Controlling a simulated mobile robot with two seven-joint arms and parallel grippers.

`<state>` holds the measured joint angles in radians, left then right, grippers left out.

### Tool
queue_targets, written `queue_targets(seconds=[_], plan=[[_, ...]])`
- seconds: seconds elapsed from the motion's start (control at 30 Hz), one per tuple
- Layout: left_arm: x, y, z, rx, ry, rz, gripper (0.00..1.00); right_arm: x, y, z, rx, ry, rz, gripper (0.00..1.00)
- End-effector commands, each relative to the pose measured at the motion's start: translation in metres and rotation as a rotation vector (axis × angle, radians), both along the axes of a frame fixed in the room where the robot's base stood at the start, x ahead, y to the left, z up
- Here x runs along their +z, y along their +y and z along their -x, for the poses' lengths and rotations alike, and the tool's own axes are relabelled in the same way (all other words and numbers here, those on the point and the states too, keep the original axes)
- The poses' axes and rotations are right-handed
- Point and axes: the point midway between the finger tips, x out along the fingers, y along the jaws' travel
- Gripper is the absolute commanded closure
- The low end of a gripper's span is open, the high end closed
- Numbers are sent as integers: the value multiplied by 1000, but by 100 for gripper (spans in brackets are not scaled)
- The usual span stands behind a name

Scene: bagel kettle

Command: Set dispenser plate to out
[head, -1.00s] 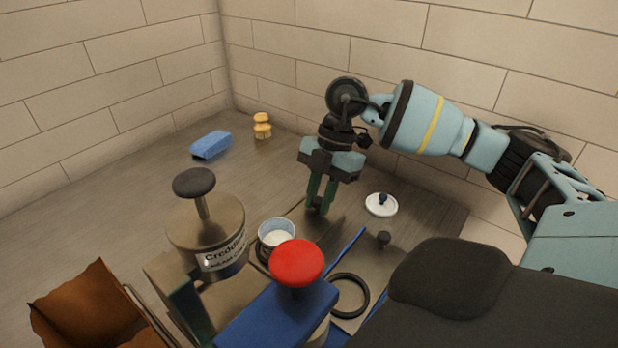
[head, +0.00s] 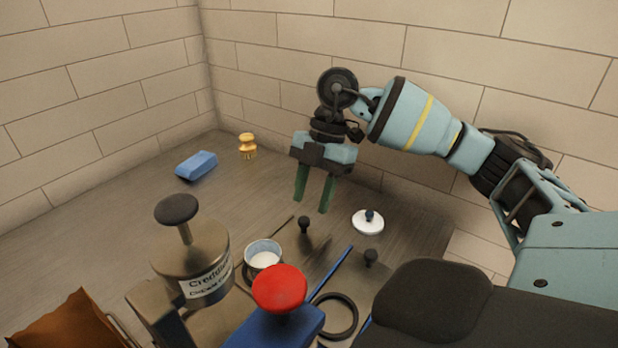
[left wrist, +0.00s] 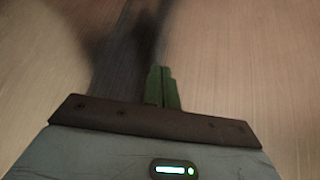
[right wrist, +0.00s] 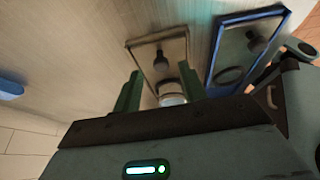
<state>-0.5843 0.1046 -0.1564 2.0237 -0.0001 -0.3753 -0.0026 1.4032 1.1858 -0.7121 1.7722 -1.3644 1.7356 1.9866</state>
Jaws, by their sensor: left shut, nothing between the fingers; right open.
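A black knob (head: 304,225) stands upright at the far end of the tan-framed dispenser, past a small white-filled cup (head: 263,258). In the right wrist view the knob (right wrist: 161,62) sits on a plate inside the tan frame (right wrist: 146,42). A second black knob (head: 371,257) belongs to the blue-framed dispenser; its frame (right wrist: 213,60) shows in the right wrist view. I cannot tell which plate the task means. My right gripper (head: 313,203) is open and empty, just above the first knob. My left gripper (left wrist: 161,72) is shut and empty over a blurred wooden surface.
A brass canister (head: 190,255) with a black top and a red-topped part (head: 280,289) stand in front. A white lid (head: 368,222), blue block (head: 197,165) and yellow brush (head: 247,146) lie around. A brown box (head: 70,325) is front left. Walls close the back.

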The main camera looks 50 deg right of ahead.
Motion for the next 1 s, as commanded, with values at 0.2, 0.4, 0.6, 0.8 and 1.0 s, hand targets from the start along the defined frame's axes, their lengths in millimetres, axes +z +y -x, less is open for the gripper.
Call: queue_targets(seconds=[0.2,0.4,0.6,0.8,1.0], plan=[[1,0,0,0,0,-1,100,25,-10,-2,-1,-3,0,58],[1,0,1,0,2,-1,100,30,-13,-2,0,0,0,58],[1,0,1,0,2,-1,100,30,-12,-2,0,0,0,58],[1,1,1,0,2,-1,100,29,-12,-2,0,0,0,58],[1,1,1,0,2,-1,100,29,-12,-2,0,0,0,58]])
